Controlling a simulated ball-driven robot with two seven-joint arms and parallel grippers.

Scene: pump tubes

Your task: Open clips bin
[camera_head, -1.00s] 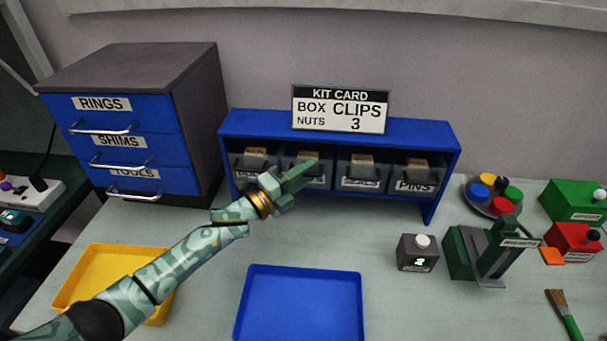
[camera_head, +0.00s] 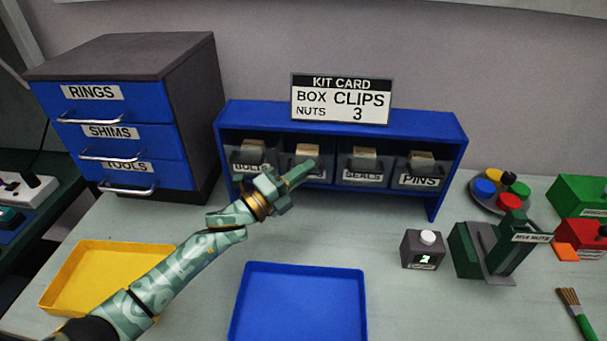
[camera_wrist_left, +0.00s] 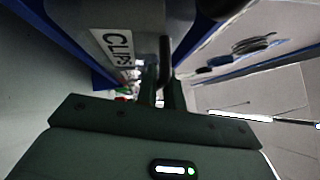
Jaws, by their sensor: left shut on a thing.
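The clips bin (camera_head: 323,172) is the second bin from the left in the blue rack, a dark bin with a tan block showing at its top. My left gripper (camera_head: 303,170) reaches its front and hides most of its label in the head view. The left wrist view shows the CLIPS label (camera_wrist_left: 113,44) close up on the bin's grey front. There, my left gripper (camera_wrist_left: 160,92) is shut on the bin's dark handle (camera_wrist_left: 165,62). The bin appears to sit within the rack. My right gripper is out of view.
The blue rack (camera_head: 440,125) also holds the bolts, seals and pins bins and carries the kit card (camera_head: 341,100). A blue tray (camera_head: 300,268) and a yellow tray (camera_head: 95,248) lie in front. A drawer cabinet (camera_head: 130,60) stands left; a counter (camera_head: 424,248) and fixtures stand right.

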